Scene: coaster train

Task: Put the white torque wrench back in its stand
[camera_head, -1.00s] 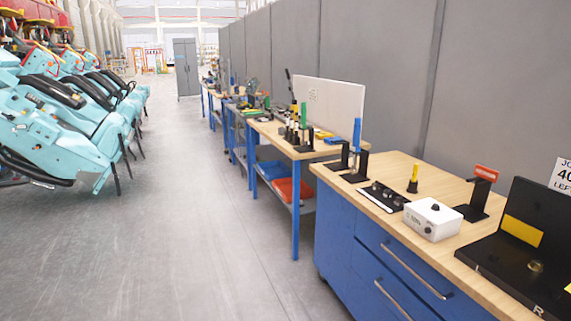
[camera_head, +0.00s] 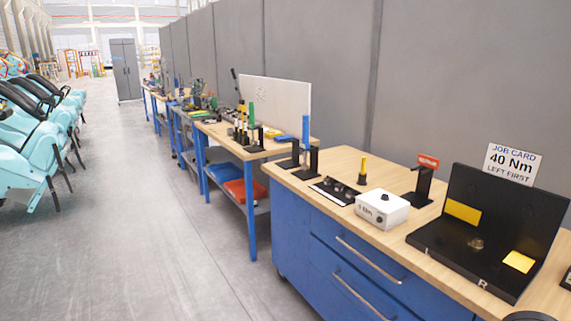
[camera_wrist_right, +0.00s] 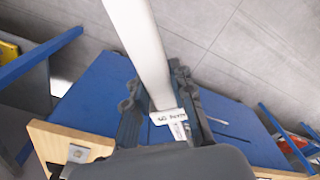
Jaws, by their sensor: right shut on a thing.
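In the right wrist view my right gripper (camera_wrist_right: 160,95) is shut on a white shaft with a small printed label, which I take as the white torque wrench (camera_wrist_right: 140,35). Its far end runs out of the top of the picture. In the head view several black stands are on the workbench: one with a blue-handled tool (camera_head: 306,130), an empty-looking black stand (camera_head: 295,155) beside it, and a black stand with a red label (camera_head: 424,185) farther right. I cannot tell which is the white wrench's stand. My left gripper is not in view.
The wooden bench top (camera_head: 345,160) also holds a white box with a knob (camera_head: 382,208), a yellow-handled tool (camera_head: 363,170), a black tray (camera_head: 334,190) and an open black case (camera_head: 450,250) by a job card (camera_head: 511,163).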

